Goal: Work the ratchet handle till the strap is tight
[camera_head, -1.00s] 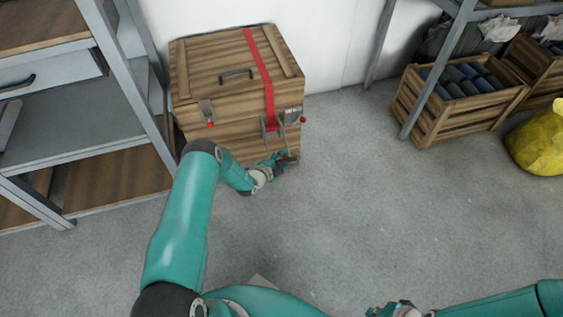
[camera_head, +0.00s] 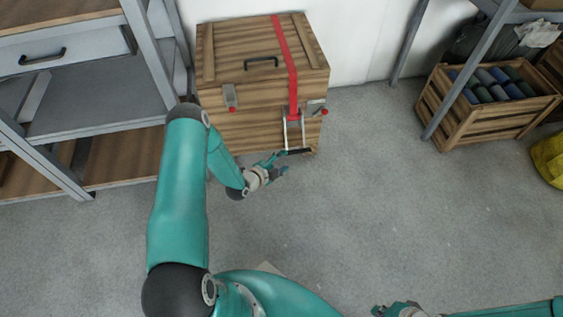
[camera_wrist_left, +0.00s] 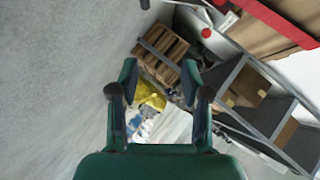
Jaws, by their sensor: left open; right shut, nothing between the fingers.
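The red strap (camera_head: 285,55) runs over the lid of a wooden chest (camera_head: 225,62) and down its front. The metal ratchet handle (camera_head: 298,151) hangs down at the strap's lower end, its dark crossbar lowest. My left gripper (camera_head: 281,166) is open and empty, just below and left of the crossbar. Whether a finger touches the crossbar I cannot tell. In the left wrist view the open fingers (camera_wrist_left: 164,78) have nothing between them, and a red band shows at top right. My right gripper (camera_head: 381,311) is shut and empty at the bottom edge, far from the chest, partly cut off.
Two latches with red knobs, left (camera_head: 231,97) and right (camera_head: 317,107), sit on the chest front. A grey shelf unit (camera_head: 95,95) stands close at left. A slatted crate of rolls (camera_head: 488,125) and a yellow bag (camera_head: 550,157) are at right. The middle floor is clear.

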